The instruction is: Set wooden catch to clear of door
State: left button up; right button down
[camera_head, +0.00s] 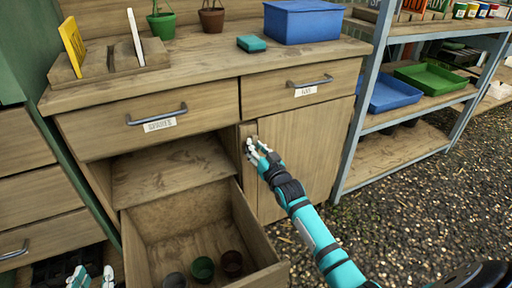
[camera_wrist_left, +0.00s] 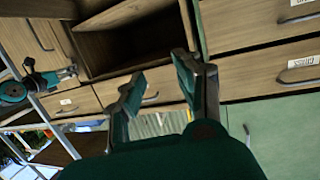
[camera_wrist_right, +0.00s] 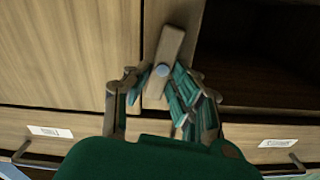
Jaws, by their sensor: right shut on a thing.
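The wooden catch (camera_wrist_right: 171,48) is a short wooden bar on a round grey pivot, on the narrow post between the door (camera_wrist_right: 70,60) and the open compartment. In the right wrist view it lies nearly along the post, slightly tilted, and seems to lie over the post beside the door's edge. My right gripper (camera_wrist_right: 160,85) is shut on the catch, its fingers on either side. In the head view the right gripper (camera_head: 254,150) hides most of the catch; the door (camera_head: 305,150) looks shut. My left gripper (camera_head: 88,277) is low at the left, open and empty in the left wrist view (camera_wrist_left: 160,78).
An open lower drawer (camera_head: 262,277) with several small pots juts out left of the door. Drawers with bar handles (camera_head: 310,82) sit above. A metal shelf (camera_head: 350,140) with trays stands at the right. Gravel floor (camera_head: 420,215) in front of the shelf is free.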

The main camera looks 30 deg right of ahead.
pick_arm(q)
jog(key=s+a+f+g+y+p, duration=0.1)
jog(key=s+a+f+g, duration=0.1)
jog(key=s+f+g, duration=0.3)
notch_tip(320, 180, down, 2)
jog(key=shift+a+f+y+p, duration=0.2)
jog(key=shift+y+p, duration=0.15)
jog(key=shift+y, duration=0.05)
pick_arm(e)
jog(key=n, duration=0.2)
jog(key=shift+a+n, duration=0.1)
jog(key=shift+n, duration=0.2)
jog(key=c, duration=1.2)
grip_release()
jog(key=shift+o, duration=0.2)
jog(key=shift+s, duration=0.1)
jog(key=s, duration=1.2)
jog(key=shift+a, duration=0.25)
